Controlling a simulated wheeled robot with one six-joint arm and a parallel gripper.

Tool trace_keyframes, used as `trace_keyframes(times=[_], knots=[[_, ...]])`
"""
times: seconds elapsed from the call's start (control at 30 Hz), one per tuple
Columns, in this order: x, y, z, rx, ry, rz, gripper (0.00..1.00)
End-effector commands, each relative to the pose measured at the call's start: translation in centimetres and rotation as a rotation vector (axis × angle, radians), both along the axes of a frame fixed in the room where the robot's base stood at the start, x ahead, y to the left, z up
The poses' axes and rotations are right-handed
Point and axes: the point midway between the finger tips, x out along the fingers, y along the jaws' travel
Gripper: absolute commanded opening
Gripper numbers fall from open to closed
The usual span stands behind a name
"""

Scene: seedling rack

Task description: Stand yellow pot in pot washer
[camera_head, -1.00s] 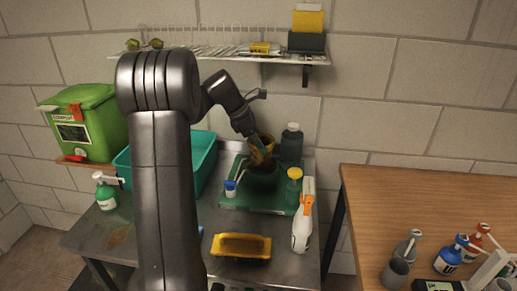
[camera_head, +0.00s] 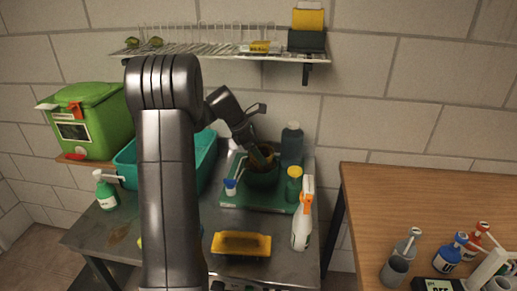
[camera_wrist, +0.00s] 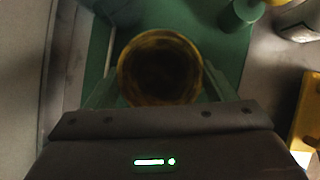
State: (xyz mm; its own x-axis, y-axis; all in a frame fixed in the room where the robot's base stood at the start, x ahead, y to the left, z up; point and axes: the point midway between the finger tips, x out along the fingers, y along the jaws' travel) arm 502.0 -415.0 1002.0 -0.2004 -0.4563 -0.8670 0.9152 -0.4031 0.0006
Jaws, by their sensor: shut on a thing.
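The yellow pot (camera_wrist: 160,70) is held between my gripper's two fingers (camera_wrist: 158,86). The wrist view looks down into its dark round mouth. My gripper (camera_head: 262,156) comes down from the upper left, tilted. I cannot tell whether the pot touches the vessel's bottom.
A spray bottle (camera_head: 302,225) and a yellow tray (camera_head: 241,244) are nearer; a teal tub (camera_head: 203,160) is left.

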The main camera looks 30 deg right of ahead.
Motion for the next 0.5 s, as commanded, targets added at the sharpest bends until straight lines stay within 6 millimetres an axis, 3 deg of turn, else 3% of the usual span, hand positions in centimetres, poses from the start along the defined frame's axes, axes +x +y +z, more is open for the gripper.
trace_keyframes(times=[0.13, 0.17, 0.23, 0.5], knots=[[0.00, -0.01, -0.16, 0.000, 0.000, 0.000, 0.44], [0.00, 0.00, -0.17, 0.000, 0.000, 0.000, 0.83], [0.01, -0.01, -0.15, 0.000, 0.000, 0.000, 0.96], [0.02, -0.01, -0.11, 0.000, -0.001, 0.000, 0.99]])
